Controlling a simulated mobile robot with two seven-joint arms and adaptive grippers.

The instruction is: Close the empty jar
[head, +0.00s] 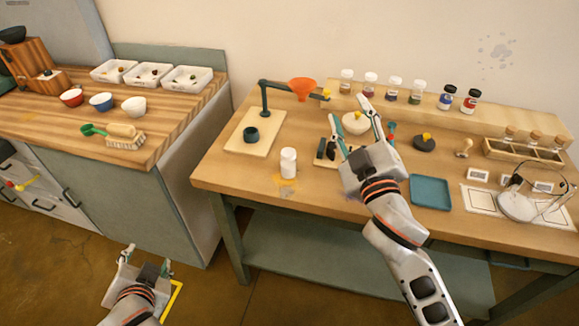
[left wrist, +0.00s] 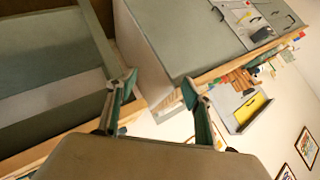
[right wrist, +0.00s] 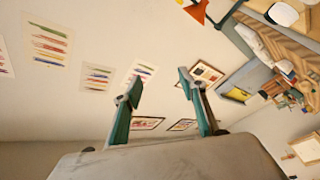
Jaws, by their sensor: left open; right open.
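A white jar (head: 288,162) stands upright on the wooden table, left of my right gripper; I cannot tell whether it is lidded or what it holds. Several small jars (head: 393,88) with pale tops stand in a row on the back ledge, and two dark-lidded jars (head: 470,101) stand to their right. I cannot tell which jar is empty. My right gripper (head: 350,110) is open and empty above the table, its fingers near a pale bowl (head: 355,124). My left gripper (head: 147,262) is open and empty, low over the floor left of the table.
An orange funnel (head: 302,85) hangs on a stand at the table's left. A teal tray (head: 430,192), a dark round block (head: 424,144), a rack of corked bottles (head: 533,150) and a scale (head: 520,205) occupy the right. A counter (head: 150,150) with bowls stands left.

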